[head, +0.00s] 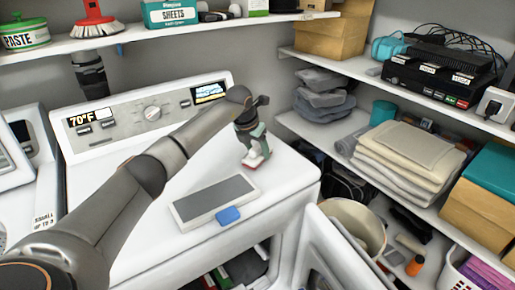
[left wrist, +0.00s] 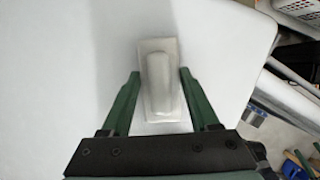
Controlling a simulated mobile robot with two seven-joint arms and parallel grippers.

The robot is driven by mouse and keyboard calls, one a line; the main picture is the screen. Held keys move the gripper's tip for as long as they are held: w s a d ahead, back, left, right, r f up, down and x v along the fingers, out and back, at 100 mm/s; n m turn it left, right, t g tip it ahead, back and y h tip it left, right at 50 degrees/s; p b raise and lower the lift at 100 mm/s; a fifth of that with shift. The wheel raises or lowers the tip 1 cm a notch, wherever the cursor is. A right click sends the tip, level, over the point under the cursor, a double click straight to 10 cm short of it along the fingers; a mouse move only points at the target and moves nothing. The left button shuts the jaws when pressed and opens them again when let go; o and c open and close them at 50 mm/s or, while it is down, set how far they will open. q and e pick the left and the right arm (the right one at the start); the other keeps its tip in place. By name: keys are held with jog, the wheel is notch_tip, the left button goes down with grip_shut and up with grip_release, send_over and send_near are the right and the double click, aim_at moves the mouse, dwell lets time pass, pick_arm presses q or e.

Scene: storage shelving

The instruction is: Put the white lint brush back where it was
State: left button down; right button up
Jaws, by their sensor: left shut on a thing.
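The white lint brush (left wrist: 160,95) is between the green fingers of my left gripper (left wrist: 158,74) in the left wrist view. It has a flat pale base and a raised rounded handle. In the head view my left gripper (head: 252,147) points down over the white appliance top (head: 285,180), near its back right part. The white brush (head: 253,160) shows at the fingertips with a red edge below, at or just above the surface; I cannot tell whether it touches. My left gripper is shut on it. My right gripper is not in view.
A grey-topped flat panel (head: 214,198) with a blue tab (head: 228,215) lies nearer the front of the appliance top. Shelves at right hold folded towels (head: 405,155) and a black device (head: 440,75). A red brush (head: 95,20) stands on the upper shelf.

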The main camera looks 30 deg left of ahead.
pick_arm(q)
jog(key=shift+f, duration=0.15)
jog(key=shift+c, duration=0.7)
grip_release()
